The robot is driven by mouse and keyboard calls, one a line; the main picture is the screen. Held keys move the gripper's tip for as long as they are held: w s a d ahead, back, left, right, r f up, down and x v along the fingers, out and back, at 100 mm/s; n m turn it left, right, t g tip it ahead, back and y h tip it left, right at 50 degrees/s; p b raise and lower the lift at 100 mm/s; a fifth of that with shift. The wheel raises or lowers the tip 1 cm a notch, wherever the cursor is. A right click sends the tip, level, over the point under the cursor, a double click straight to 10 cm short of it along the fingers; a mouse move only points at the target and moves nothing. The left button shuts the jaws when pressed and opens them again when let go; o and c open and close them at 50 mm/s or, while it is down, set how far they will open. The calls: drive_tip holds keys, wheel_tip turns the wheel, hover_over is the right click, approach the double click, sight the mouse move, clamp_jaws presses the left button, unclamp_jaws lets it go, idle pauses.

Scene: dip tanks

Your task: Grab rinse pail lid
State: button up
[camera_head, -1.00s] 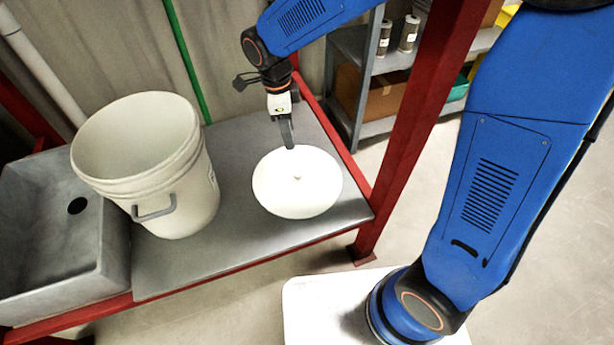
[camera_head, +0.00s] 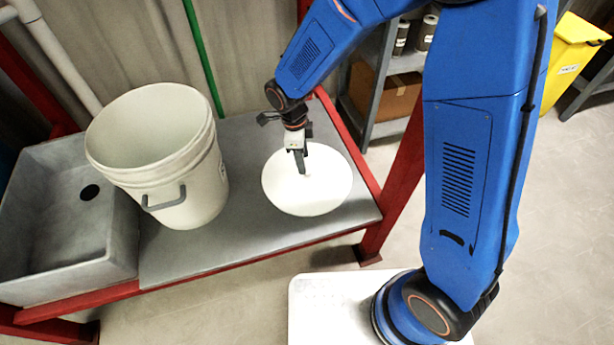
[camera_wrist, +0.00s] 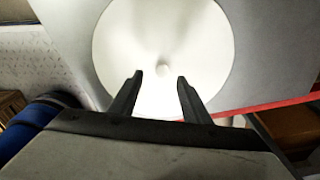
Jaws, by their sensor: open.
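The rinse pail lid (camera_head: 320,192) is a white round disc lying flat on the grey bench, right of the pail. The wrist view shows the lid (camera_wrist: 195,45) with a small round knob (camera_wrist: 163,69) at its middle. My gripper (camera_head: 303,172) is over the lid, pointing down. In the wrist view its two black fingers (camera_wrist: 156,84) stand apart with nothing between them, and the knob shows just beyond the fingertips, about centred. In the head view the fingers hide most of the knob. The open white pail (camera_head: 205,185) stands upright with a grey side handle.
The grey bench (camera_head: 255,236) has a red frame, with a red post (camera_head: 402,175) at its right. A grey sink (camera_head: 70,245) with a dark drain lies left of the pail. A shelf with a cardboard box (camera_head: 385,95) and a yellow bin (camera_head: 570,55) stand behind.

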drive_tip(key=shift+w+d+f, duration=0.1)
drive_tip(key=shift+d+f, duration=0.1)
drive_tip(key=shift+f, duration=0.7)
drive_tip(key=shift+w+d+f, duration=0.1)
drive_tip(key=shift+d+f, duration=0.05)
drive_tip(key=shift+f, duration=0.8)
drive_tip(key=shift+d+f, duration=0.2)
drive_tip(key=shift+f, duration=0.7)
clamp_jaws()
drive_tip(key=shift+r, duration=0.1)
